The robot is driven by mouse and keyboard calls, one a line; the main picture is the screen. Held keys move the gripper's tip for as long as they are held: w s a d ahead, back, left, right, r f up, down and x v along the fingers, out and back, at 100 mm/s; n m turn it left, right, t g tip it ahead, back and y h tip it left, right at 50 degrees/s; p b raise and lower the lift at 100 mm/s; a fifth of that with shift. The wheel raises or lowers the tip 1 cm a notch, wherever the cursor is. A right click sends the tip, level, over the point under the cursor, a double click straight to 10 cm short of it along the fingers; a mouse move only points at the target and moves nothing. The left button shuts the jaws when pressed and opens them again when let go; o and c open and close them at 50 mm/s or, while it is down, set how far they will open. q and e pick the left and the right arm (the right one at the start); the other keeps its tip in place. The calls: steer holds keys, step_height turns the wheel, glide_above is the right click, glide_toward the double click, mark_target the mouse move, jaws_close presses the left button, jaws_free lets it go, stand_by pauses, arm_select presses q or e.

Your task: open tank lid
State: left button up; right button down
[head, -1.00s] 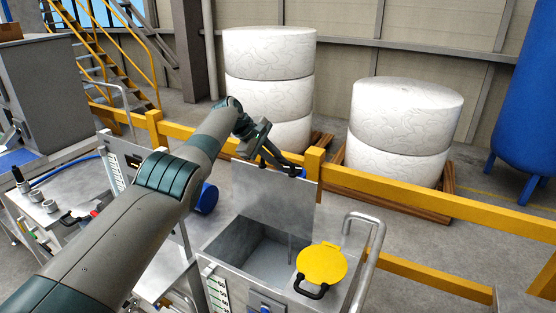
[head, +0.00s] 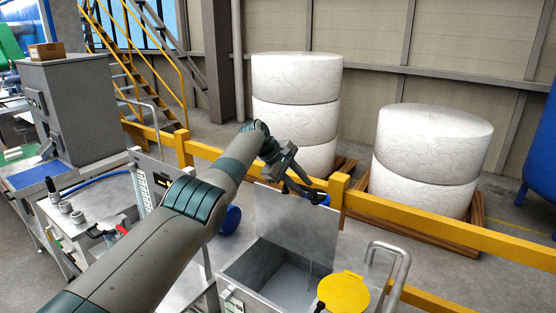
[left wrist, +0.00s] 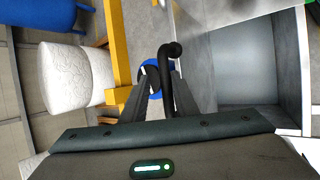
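The tank (head: 262,292) is a grey metal box at the lower middle of the head view, with its inside showing. Its grey lid (head: 292,222) stands up, tilted back, along the far edge. My left gripper (head: 303,193) is at the top of the lid, on its far side. In the left wrist view, a black bar handle (left wrist: 172,50) reaches between the fingertips of the left gripper (left wrist: 161,78). The fingers are apart, with a gap beside the handle. The tank opening (left wrist: 248,65) is at the right there. My right gripper is not in view.
A yellow rail (head: 440,228) runs behind the tank. A round yellow cover (head: 343,292) and a bent metal pipe (head: 397,258) are at the tank's right. A metal bench (head: 95,215) with fittings is at the left.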

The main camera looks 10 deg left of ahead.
arm_select(q)
steer(key=shift+s+a+r, duration=0.2)
steer(key=shift+a+r, duration=0.3)
steer(key=shift+a, duration=0.15)
steer(key=b+v, duration=0.5)
steer(key=v, duration=1)
steer(key=shift+r+b, duration=0.35)
steer(key=shift+r, duration=0.1)
steer(key=shift+s, duration=0.1)
